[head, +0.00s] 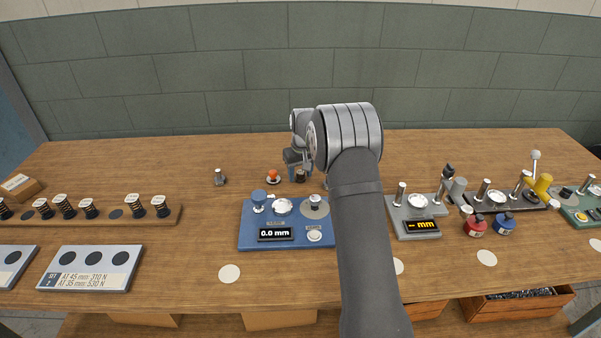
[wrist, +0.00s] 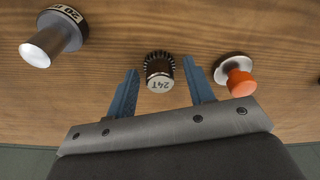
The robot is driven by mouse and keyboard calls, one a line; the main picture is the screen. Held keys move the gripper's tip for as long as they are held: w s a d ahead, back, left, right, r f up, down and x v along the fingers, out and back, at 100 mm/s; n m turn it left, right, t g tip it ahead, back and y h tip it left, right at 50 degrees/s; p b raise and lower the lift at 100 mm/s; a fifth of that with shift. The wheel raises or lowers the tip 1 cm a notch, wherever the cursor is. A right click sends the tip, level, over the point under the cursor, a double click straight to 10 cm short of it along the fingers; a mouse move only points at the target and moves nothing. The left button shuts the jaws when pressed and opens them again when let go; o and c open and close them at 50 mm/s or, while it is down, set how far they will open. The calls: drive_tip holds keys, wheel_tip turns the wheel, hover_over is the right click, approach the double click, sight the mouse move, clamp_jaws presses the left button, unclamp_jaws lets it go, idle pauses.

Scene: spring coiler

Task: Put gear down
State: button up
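A dark toothed gear with a metal face marked 24T (wrist: 159,72) stands on the wooden table. In the head view the gear (head: 300,177) is a small dark piece just below my gripper. My gripper (wrist: 162,92) is open, with its two blue fingers on either side of the gear and a visible gap on each side. In the head view my gripper (head: 297,160) points down near the back of the table, partly hidden by my wrist.
An orange knob on a metal disc (wrist: 237,80) stands close beside one finger. A metal post on a base marked 20 (wrist: 52,38) is on the other side. A blue station reading 0.0 mm (head: 276,235) sits nearer the front. A spring rack (head: 150,216) is at left.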

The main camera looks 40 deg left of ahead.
sight(300, 171)
wheel_tip(300, 171, up, 12)
drive_tip(key=d, duration=0.1)
drive_tip(key=shift+s+d+r, duration=0.15)
drive_tip(key=shift+s, duration=0.15)
idle(0.4)
drive_tip(key=f, duration=0.4)
drive_tip(key=a+f, duration=0.1)
drive_tip(key=f, duration=0.6)
drive_tip(key=shift+w+a+f, duration=0.2)
drive_tip(key=shift+w+f, duration=0.1)
drive_tip(key=shift+f, duration=0.1)
drive_tip(key=shift+r, duration=1.6)
